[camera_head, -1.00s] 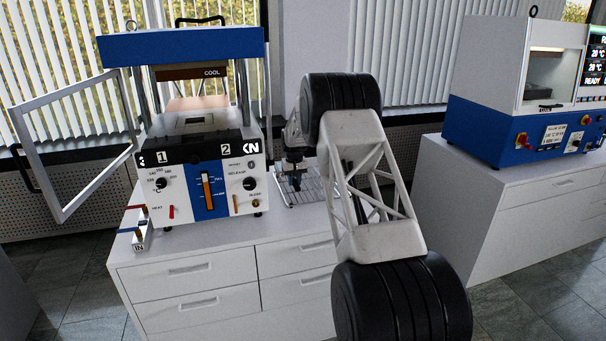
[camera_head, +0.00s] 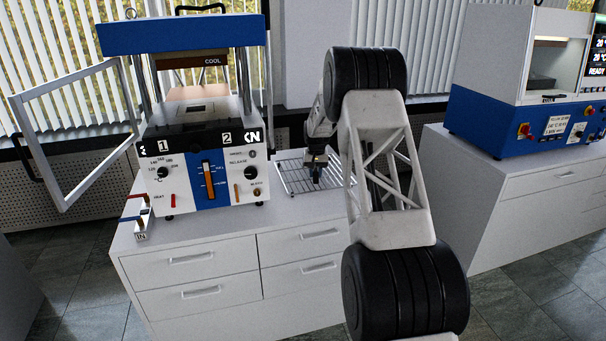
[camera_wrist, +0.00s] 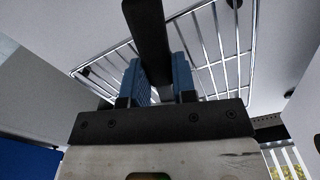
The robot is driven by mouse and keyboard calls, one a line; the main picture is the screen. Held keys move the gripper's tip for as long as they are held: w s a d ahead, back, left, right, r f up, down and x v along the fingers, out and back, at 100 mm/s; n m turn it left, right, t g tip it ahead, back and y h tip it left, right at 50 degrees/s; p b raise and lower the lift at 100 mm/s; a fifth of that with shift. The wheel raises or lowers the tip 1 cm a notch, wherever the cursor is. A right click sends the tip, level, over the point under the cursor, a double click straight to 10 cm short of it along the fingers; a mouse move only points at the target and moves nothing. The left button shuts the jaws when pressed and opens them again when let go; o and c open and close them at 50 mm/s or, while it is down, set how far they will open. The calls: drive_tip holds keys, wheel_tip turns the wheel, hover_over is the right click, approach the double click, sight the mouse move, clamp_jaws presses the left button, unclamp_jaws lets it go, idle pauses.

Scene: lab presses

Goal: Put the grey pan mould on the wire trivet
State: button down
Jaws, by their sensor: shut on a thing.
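The wire trivet (camera_head: 290,181) lies on the white cabinet top, right of the blue-and-white press. It also fills much of the upper wrist view (camera_wrist: 214,62), with its wires bare on both sides of my gripper. My gripper (camera_head: 317,168) is over the trivet in the head view. In the wrist view, my gripper (camera_wrist: 160,70) has its blue fingers shut on a dark bar, which I take for the handle of the grey pan mould (camera_wrist: 147,30). The mould's body is not clearly visible, and I cannot tell if it touches the wires.
The press (camera_head: 200,170) with its open framed door (camera_head: 75,130) stands left of the trivet. A second blue-and-white machine (camera_head: 520,120) stands on a separate cabinet at right. My arm hides the trivet's right side. Cabinet top in front of the trivet is clear.

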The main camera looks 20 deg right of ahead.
drive_tip(key=shift+s+d+r+m, duration=0.15)
drive_tip(key=shift+s+d, duration=0.1)
drive_tip(key=shift+d, duration=0.3)
drive_tip(key=shift+s+d+r+m, duration=0.1)
drive_tip(key=shift+s+d+m, duration=0.1)
drive_tip(key=shift+d, duration=0.35)
drive_tip(key=shift+f, duration=3.1)
drive_tip(key=c, duration=0.8)
unclamp_jaws()
drive_tip(key=shift+c, duration=0.2)
wheel_tip(320, 180, up, 8)
